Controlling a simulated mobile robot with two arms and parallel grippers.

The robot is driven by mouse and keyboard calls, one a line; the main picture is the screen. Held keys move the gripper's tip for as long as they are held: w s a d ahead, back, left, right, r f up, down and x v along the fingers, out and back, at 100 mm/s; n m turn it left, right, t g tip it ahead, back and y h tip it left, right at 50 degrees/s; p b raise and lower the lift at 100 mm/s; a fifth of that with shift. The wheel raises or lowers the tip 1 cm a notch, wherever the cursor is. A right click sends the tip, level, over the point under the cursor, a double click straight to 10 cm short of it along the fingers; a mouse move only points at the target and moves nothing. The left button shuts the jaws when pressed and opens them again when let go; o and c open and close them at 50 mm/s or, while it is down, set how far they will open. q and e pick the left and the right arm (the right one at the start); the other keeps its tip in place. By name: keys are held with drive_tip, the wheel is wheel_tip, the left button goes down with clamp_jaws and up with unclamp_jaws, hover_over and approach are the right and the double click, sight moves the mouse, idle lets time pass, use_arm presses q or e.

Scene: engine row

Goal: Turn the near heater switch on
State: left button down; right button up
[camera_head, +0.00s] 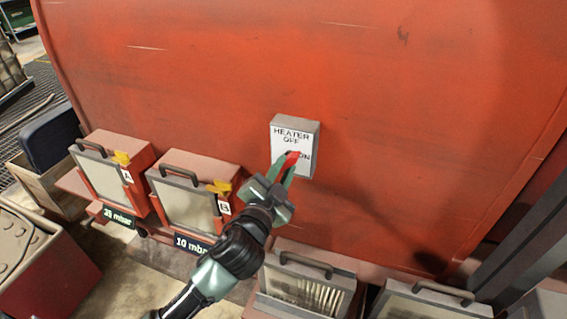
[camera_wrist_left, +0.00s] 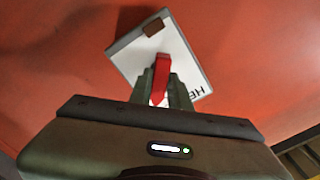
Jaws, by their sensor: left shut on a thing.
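The heater switch is a small grey box (camera_head: 311,135) with a white face on the red engine wall. My left gripper (camera_head: 280,170) reaches up from below and is shut on the lever. In the left wrist view the red lever (camera_wrist_left: 161,75) stands between the fingers (camera_wrist_left: 160,92), in front of the white switch face (camera_wrist_left: 186,62). The fingers hide part of the face. My right gripper is not in view.
Two boxes with handles, A (camera_head: 103,178) and B (camera_head: 187,207), stand at the left with yellow tabs and pressure labels. More handled boxes (camera_head: 306,285) sit below the switch. A dark post (camera_head: 525,250) stands at the right. The wall around the switch is clear.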

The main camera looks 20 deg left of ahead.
use_arm(q)
drive_tip(key=m+p, duration=0.2)
drive_tip(key=m, duration=0.3)
drive_tip(key=shift+r+m, duration=0.1)
drive_tip(key=shift+m, duration=0.2)
drive_tip(key=shift+m+p, duration=1)
drive_tip(key=shift+m, duration=0.9)
drive_tip(key=c, duration=1.3)
unclamp_jaws()
drive_tip(key=shift+f, duration=0.2)
drive_tip(key=s+b, duration=0.2)
drive_tip(key=s, duration=0.5)
drive_tip(key=shift+s+a, duration=0.1)
drive_tip(key=shift+s, duration=0.25)
